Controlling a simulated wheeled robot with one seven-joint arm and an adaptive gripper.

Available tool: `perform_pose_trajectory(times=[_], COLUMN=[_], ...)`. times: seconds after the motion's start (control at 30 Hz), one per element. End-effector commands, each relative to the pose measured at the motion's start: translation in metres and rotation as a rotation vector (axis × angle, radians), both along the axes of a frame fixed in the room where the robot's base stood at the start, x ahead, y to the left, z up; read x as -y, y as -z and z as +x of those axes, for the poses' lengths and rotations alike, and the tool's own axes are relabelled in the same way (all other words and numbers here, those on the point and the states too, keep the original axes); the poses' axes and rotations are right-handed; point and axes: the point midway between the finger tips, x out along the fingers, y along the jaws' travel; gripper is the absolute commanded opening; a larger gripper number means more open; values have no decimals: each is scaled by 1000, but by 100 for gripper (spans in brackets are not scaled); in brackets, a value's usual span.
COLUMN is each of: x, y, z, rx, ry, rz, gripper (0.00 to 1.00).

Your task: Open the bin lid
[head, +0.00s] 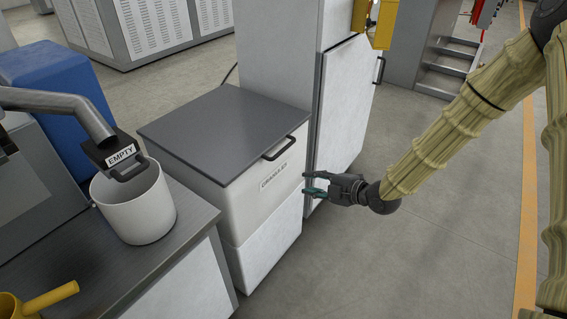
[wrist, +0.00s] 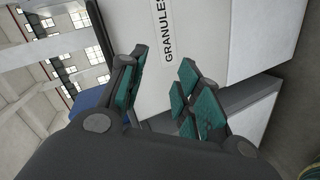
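The bin (head: 262,185) is a white box with a label reading GRANULES on its front. Its flat dark grey lid (head: 222,128) lies shut on top, with a black bar handle (head: 279,148) at the lid's front edge. My gripper (head: 312,185) is beside the bin's labelled front, lower than the handle, with its fingers pointing at the bin. In the wrist view the green-padded fingers (wrist: 160,90) are spread with nothing between them.
A tall white cabinet (head: 345,100) stands right behind the bin. At left, a metal counter (head: 110,255) holds a white bucket (head: 138,210) under a pipe with a flap marked EMPTY (head: 118,155). A yellow scoop (head: 45,300) lies nearby. The floor (head: 400,260) in front is clear.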

Motion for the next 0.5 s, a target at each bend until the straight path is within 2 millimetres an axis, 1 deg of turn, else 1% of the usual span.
perform_pose_trajectory(times=[0.03, 0.1, 0.23, 0.33, 0.5], x=[-1, -3, -5, -6, -18], y=[-11, -31, -57, -65, -64], z=[15, 27, 39, 43, 51], rx=[110, 237, 392, 444, 453], ry=[-49, -110, -178, -201, -207], rz=[-23, -58, -104, -121, -124], gripper=[33, 33, 33, 33, 33])
